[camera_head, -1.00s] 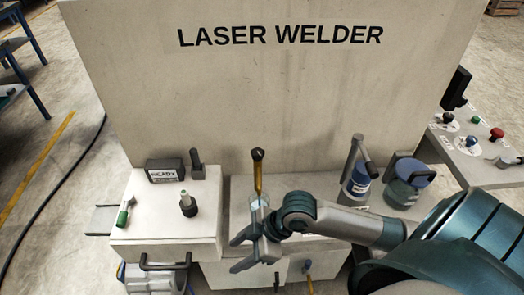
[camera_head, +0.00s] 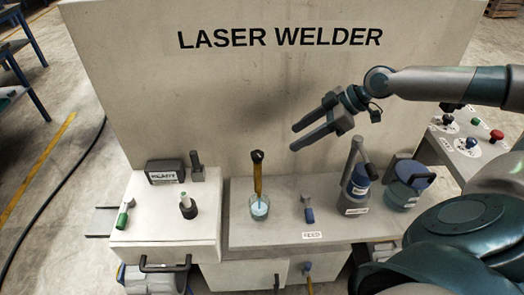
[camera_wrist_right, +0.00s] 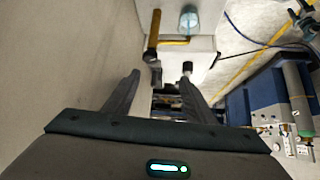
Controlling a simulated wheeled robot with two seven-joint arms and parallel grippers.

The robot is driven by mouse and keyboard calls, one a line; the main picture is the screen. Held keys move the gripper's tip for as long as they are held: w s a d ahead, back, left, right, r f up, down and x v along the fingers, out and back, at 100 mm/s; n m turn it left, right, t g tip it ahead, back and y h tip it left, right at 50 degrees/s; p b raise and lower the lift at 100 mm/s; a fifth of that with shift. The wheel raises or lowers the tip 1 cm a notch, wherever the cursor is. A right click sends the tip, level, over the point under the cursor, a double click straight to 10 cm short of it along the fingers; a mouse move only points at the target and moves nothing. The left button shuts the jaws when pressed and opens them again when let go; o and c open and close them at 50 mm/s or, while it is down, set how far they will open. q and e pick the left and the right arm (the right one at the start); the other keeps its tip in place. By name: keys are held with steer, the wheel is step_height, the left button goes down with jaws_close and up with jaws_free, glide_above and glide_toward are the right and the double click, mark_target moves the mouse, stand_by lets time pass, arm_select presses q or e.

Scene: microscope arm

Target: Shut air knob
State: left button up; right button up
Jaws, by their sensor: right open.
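No label reading "air" can be made out. A blue-handled knob (camera_head: 308,210) stands on the shelf above a small label that seems to read "FEED". A small blue knob (camera_head: 308,267) is on the front face below the shelf, above a yellow rod. My right gripper (camera_head: 295,138) is open and empty, raised in front of the welder panel above the shelf. Its spread fingers also show in the right wrist view (camera_wrist_right: 160,78). My left gripper is not in view.
The "LASER WELDER" panel (camera_head: 270,80) rises behind. A glass (camera_head: 259,209) with a yellow stick stands mid-shelf. Blue-topped containers (camera_head: 357,190) (camera_head: 408,188) stand at right. A green-handled lever (camera_head: 122,220) is at far left. The shelf front (camera_head: 275,233) is clear.

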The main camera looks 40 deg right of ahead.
mark_target(258, 153)
steer(key=shift+w+d+r+m+t, duration=0.2)
steer(key=shift+d+r+m+t, duration=0.15)
steer(key=shift+d+r, duration=0.65)
steer(key=shift+w+f, duration=0.1)
steer(key=shift+f, duration=0.15)
steer(key=p+x, duration=0.5)
steer(key=x, duration=1)
steer(key=shift+f, duration=0.15)
steer(key=shift+p+x, duration=0.4)
steer(key=shift+x, duration=0.5)
steer(key=shift+f, duration=0.1)
steer(key=shift+c, duration=0.5)
steer(key=c, duration=0.9)
